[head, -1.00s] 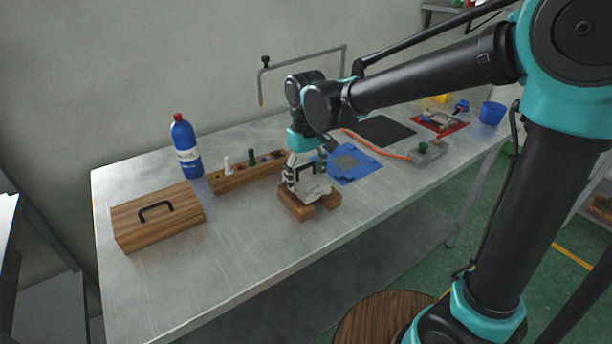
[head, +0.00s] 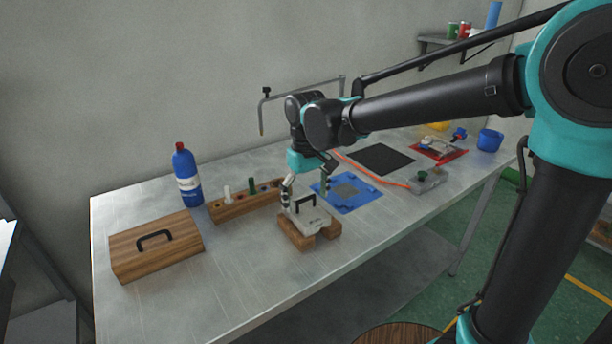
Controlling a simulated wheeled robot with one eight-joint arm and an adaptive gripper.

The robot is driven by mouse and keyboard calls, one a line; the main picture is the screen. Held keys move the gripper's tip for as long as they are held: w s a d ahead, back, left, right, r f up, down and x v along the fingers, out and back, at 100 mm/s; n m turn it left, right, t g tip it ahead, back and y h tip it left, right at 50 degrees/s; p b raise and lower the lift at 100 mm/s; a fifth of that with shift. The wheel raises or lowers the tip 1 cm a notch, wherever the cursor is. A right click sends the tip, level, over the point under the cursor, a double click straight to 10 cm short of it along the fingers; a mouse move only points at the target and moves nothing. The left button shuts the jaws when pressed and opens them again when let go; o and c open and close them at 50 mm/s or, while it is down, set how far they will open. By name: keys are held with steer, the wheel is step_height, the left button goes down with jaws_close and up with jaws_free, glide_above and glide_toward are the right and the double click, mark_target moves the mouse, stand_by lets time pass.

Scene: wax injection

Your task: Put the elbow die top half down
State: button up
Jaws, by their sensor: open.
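The elbow die top half (head: 313,220) is a light grey block with a black handle on top. It rests on a brown wooden cradle (head: 296,239) near the front edge of the table. My gripper (head: 309,187) is directly above it with its fingers spread wide to either side of the handle. The gripper is open and holds nothing. The fingertips are close to the block, and I cannot tell whether they touch it.
A wooden rack (head: 240,203) with pegs, a wooden box (head: 157,246) with a black handle and a blue bottle (head: 187,176) are to the left. A blue mat (head: 348,204) lies just behind right.

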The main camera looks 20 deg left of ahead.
mark_target(306, 198)
step_height(306, 198, up, 10)
steer(key=shift+r, duration=0.1)
steer(key=w+d+f+m, duration=0.1)
steer(key=d+f, duration=0.3)
steer(key=d, duration=0.2)
steer(key=w+d+f+m+t, duration=0.1)
steer(key=d+f+m, duration=0.1)
steer(key=d, duration=0.5)
steer(key=w+d+f+m, duration=0.1)
steer(key=w+d+f, duration=0.1)
steer(key=d+f, duration=0.3)
steer(key=shift+w+d+f+m+t+y, duration=0.1)
steer(key=shift+d+f+m+t+y, duration=0.1)
steer(key=shift+d, duration=0.2)
steer(key=shift+d+f+m+t+y, duration=0.1)
steer(key=shift+d+m+t+y, duration=0.1)
steer(key=shift+d, duration=0.15)
steer(key=s+d+f+m, duration=0.1)
steer(key=s+d+f, duration=0.2)
steer(key=d+f, duration=0.1)
steer(key=s+d+f+m+t, duration=0.1)
steer(key=s+d+f+m, duration=0.1)
steer(key=d+f, duration=0.2)
steer(key=s+d+f+m+t, duration=0.1)
steer(key=s+d+f+m, duration=0.1)
steer(key=d, duration=0.7)
steer(key=shift+s+d+f+h, duration=0.2)
steer(key=shift+s+f+h, duration=0.2)
steer(key=shift+s+f, duration=0.5)
